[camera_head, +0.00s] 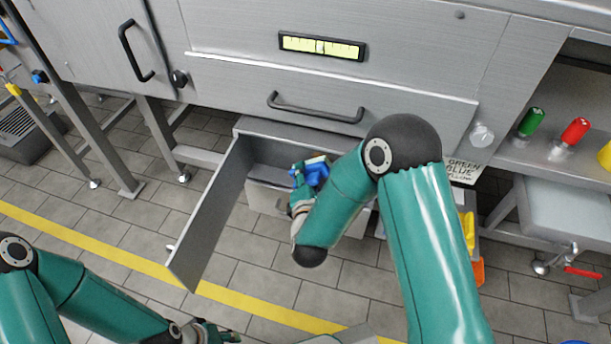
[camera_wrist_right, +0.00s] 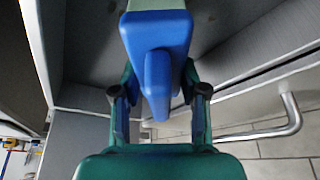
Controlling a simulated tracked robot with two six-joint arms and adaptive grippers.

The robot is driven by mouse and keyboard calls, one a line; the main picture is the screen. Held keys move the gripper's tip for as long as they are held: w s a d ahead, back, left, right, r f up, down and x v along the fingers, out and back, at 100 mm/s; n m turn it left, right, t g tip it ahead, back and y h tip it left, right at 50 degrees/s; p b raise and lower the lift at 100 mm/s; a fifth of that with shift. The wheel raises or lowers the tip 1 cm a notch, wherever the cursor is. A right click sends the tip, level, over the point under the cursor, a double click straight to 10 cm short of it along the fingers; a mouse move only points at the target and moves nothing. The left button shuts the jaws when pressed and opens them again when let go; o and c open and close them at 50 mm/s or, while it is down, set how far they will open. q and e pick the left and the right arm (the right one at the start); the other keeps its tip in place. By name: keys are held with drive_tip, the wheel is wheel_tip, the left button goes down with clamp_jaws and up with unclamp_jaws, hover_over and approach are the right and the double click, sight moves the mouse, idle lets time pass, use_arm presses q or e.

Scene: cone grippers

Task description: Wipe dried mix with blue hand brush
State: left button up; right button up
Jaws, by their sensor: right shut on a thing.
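The blue hand brush (camera_head: 314,173) is in my right gripper (camera_head: 302,187), at the opening of the grey cabinet below the machine. In the right wrist view the brush's blue handle (camera_wrist_right: 157,75) stands between the two fingers, with a pale block at its far end. The bristles are not clear in either view. Small brownish specks (camera_wrist_right: 252,22) show on a grey surface there; I cannot tell whether they are the dried mix. My left gripper (camera_head: 213,333) is low at the bottom edge of the head view, partly cut off, with nothing seen in it.
The cabinet's open door (camera_head: 212,215) stands out to the left of my right gripper. A machine front with a drawer handle (camera_head: 315,108) overhangs the cabinet. Green (camera_head: 531,122) and red (camera_head: 575,131) items sit on a shelf at right. Tiled floor lies open in front.

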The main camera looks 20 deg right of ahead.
sight(325, 175)
drive_tip(key=shift+w+d, duration=0.5)
drive_tip(key=shift+w, duration=0.3)
drive_tip(key=shift+d, duration=0.1)
drive_tip(key=shift+s+d, duration=0.55)
drive_tip(key=shift+d, duration=0.2)
drive_tip(key=shift+s+d, duration=0.55)
drive_tip(key=shift+d, duration=0.35)
drive_tip(key=shift+w+r, duration=0.1)
drive_tip(key=shift+w+a, duration=0.55)
drive_tip(key=shift+a, duration=0.3)
drive_tip(key=shift+w+a, duration=0.5)
drive_tip(key=shift+a, duration=0.35)
drive_tip(key=shift+s+r+p, duration=0.1)
drive_tip(key=shift+r+p, duration=0.5)
drive_tip(key=shift+r, duration=0.15)
drive_tip(key=shift+s+d+f+b, duration=0.1)
drive_tip(key=shift+s+d, duration=0.25)
drive_tip(key=shift+d, duration=0.2)
drive_tip(key=shift+s+d+r+b, duration=0.15)
drive_tip(key=shift+s+d, duration=0.2)
drive_tip(key=shift+d, duration=0.2)
drive_tip(key=shift+s+d+f+b, duration=0.15)
drive_tip(key=shift+s+d, duration=0.2)
drive_tip(key=shift+d, duration=0.2)
